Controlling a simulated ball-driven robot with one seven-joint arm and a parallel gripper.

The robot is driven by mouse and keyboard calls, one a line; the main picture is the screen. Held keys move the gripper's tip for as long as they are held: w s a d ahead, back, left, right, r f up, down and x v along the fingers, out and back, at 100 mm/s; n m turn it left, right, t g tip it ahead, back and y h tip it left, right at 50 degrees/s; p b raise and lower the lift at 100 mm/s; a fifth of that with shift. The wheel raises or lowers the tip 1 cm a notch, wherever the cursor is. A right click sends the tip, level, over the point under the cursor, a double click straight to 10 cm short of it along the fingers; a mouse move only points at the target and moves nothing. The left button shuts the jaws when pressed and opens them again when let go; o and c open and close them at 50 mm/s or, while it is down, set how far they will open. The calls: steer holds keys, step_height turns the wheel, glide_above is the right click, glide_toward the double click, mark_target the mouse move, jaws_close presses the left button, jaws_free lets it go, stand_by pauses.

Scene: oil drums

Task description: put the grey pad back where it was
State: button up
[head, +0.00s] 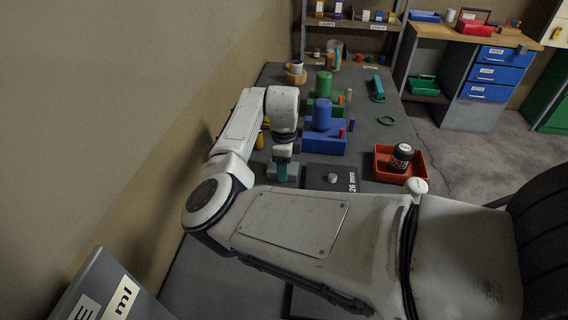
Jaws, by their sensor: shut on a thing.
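My gripper (283,170) points down at the left of the bench, its teal finger in front of a light grey block. This block looks like the grey pad (293,171), and my gripper is shut on it. The finger hides the middle of the pad. I cannot tell whether the pad touches the bench top. A dark plate marked "26 mm" (318,180) lies just to the right, with a small grey round piece (332,178) on it. My arm hides the near part of this plate.
Behind the gripper stand a blue block with a blue cylinder (322,115) and a green one (324,84). A red tray (417,160) holding a dark jar (401,157) is at the right. A green ring (386,120) lies farther back. The wall is close on the left.

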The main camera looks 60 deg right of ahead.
steer(key=shift+f, duration=0.1)
steer(key=o, duration=0.9)
steer(key=shift+o, duration=0.2)
step_height(320, 180, up, 12)
steer(key=b, duration=0.2)
